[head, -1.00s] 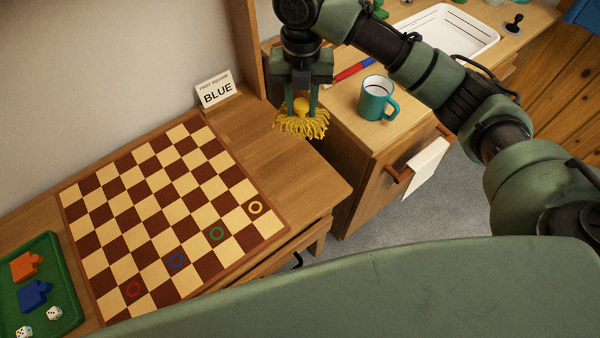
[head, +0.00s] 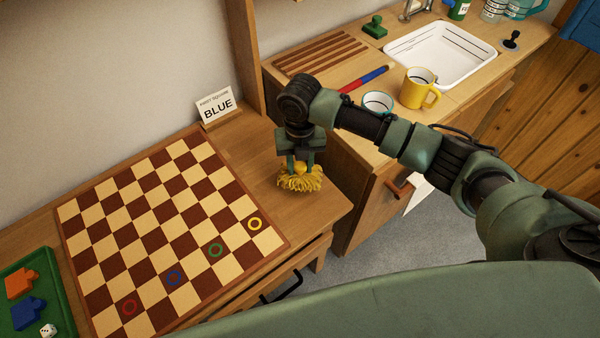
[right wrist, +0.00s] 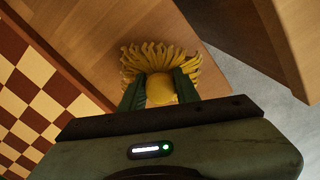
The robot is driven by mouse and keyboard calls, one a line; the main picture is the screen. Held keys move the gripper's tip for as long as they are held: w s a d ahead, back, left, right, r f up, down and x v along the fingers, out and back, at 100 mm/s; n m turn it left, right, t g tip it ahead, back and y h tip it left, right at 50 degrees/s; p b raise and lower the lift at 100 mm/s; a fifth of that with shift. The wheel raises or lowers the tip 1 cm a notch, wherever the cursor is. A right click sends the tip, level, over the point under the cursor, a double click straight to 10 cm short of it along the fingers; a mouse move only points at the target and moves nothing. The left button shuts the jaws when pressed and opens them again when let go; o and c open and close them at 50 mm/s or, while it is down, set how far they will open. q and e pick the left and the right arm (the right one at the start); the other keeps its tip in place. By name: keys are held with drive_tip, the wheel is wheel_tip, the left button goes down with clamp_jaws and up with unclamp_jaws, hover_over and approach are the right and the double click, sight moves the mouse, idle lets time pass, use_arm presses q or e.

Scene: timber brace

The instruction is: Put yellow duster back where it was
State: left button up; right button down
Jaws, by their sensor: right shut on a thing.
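The yellow duster (head: 300,182) has a fringe of yellow strands and a round yellow knob. My right gripper (head: 302,166) is shut on its knob, with the fringe hanging below the fingers. The duster is over the right end of the wooden desk (head: 325,208), right of the checkerboard. I cannot tell whether the fringe touches the desk top. In the right wrist view the duster (right wrist: 160,68) sits between the two green fingers (right wrist: 160,90), its strands spread out beyond them. My left gripper is not in view.
The checkerboard (head: 165,225) with coloured rings fills the desk's middle. A card reading BLUE (head: 217,105) stands behind it. A green tray (head: 62,305) is at left.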

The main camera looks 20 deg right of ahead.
sight(300, 174)
drive_tip(key=shift+f, duration=2.05)
drive_tip(key=shift+f, duration=0.15)
drive_tip(key=c, duration=1)
unclamp_jaws()
drive_tip(key=shift+c, duration=0.2)
wheel_tip(300, 174, up, 12)
drive_tip(key=shift+r, duration=0.2)
